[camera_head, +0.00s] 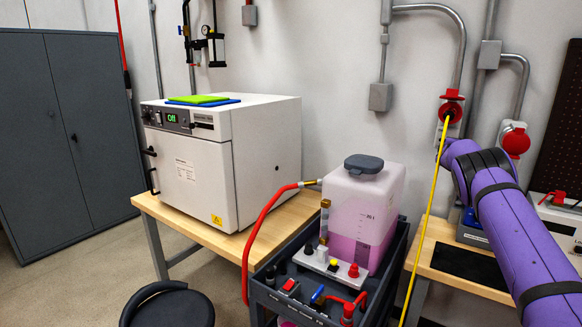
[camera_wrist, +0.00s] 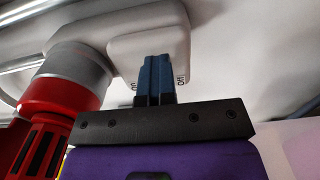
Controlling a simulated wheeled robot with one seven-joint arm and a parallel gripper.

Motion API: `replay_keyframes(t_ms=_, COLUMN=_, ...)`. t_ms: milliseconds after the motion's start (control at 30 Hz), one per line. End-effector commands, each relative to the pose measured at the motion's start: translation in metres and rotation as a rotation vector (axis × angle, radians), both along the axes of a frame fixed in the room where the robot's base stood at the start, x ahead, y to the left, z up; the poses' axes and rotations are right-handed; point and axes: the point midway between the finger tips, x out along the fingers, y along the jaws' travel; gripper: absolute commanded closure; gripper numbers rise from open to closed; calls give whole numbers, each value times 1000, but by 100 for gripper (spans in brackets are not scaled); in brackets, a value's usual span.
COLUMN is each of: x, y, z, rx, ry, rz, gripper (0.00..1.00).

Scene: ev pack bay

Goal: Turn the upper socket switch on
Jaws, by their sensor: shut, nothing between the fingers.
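The upper socket with its red plug (camera_head: 452,108) is on the wall at the right in the head view, with a yellow cable hanging from it. In the wrist view its pale housing (camera_wrist: 150,30) is at the top centre, marked "Off" on the right and with a partly covered label on the left. My gripper (camera_wrist: 158,60) is shut and empty, its blue fingertips at the lower edge of the housing between the labels. The fingers hide the switch, so its position and any contact cannot be told. My purple arm hides the gripper in the head view.
The red and grey plug (camera_wrist: 70,80) is close to the left of my gripper. A second red socket (camera_head: 515,141) is on the wall to the right. The yellow cable (camera_head: 425,220) hangs left of my arm, near a cart carrying a pink-liquid tank (camera_head: 362,210).

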Motion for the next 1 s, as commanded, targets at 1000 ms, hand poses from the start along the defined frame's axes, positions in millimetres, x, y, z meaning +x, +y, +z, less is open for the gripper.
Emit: replay_keyframes(t_ms=1000, x=0, y=0, z=21, rx=-2, ry=-2, rz=3, gripper=100)
